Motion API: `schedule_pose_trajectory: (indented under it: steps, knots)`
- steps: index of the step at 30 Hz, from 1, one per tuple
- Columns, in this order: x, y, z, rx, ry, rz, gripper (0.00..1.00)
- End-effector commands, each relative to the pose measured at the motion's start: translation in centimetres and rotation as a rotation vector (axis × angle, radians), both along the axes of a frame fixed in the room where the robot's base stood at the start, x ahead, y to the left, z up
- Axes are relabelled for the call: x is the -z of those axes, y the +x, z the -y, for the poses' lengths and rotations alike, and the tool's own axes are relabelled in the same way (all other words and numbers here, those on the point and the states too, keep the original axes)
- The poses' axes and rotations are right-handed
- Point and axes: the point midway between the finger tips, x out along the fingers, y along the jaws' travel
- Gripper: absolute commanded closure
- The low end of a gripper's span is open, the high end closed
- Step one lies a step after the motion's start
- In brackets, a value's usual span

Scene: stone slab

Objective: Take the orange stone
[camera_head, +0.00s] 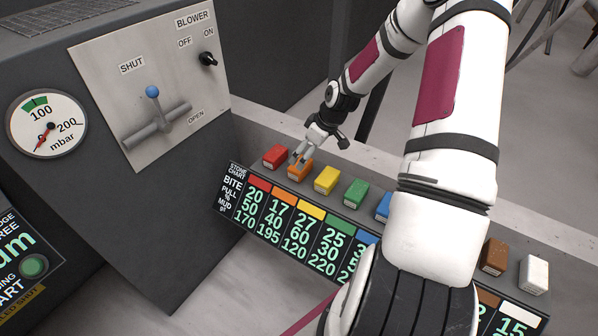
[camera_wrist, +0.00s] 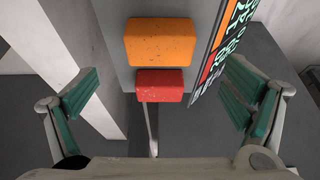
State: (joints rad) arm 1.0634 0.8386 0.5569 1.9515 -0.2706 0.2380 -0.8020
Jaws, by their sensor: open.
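The orange stone (camera_head: 300,172) is a small block standing on the ledge above the stone chart, second from the left in a row of coloured stones. In the wrist view the orange stone (camera_wrist: 160,42) shows at the top centre, with the red stone (camera_wrist: 160,85) below it. My gripper (camera_head: 318,150) is at the orange stone in the head view, and one finger overlaps the stone's back edge there. The wrist view shows my gripper (camera_wrist: 168,103) with its green-padded fingers wide apart at both sides and nothing between them touching. Whether a finger touches the orange stone cannot be told.
The red stone (camera_head: 275,156) stands close on the left and the yellow stone (camera_head: 327,180) close on the right. Green (camera_head: 355,193), blue (camera_head: 384,206), brown (camera_head: 494,256) and white (camera_head: 533,274) stones follow.

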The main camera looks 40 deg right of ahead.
Motion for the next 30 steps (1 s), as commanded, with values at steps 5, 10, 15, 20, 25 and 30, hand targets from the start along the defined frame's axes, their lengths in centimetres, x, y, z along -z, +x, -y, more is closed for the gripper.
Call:
schedule_pose_trajectory:
  steps: [5,10,15,20,25,30]
  knots:
    - [2.0,0.7,-0.3,-0.001,-0.001,-0.001,0.06]
    - [2.6,1.0,-0.4,-0.001,0.000,-0.001,0.06]
    - [4.5,1.6,-0.6,0.000,0.000,-0.002,0.06]
    - [6.7,2.4,-0.9,0.000,0.001,-0.001,0.06]
    - [7.1,2.6,-0.9,0.000,0.000,-0.001,0.06]
    - [7.1,2.6,-0.9,0.000,0.000,-0.001,0.17]
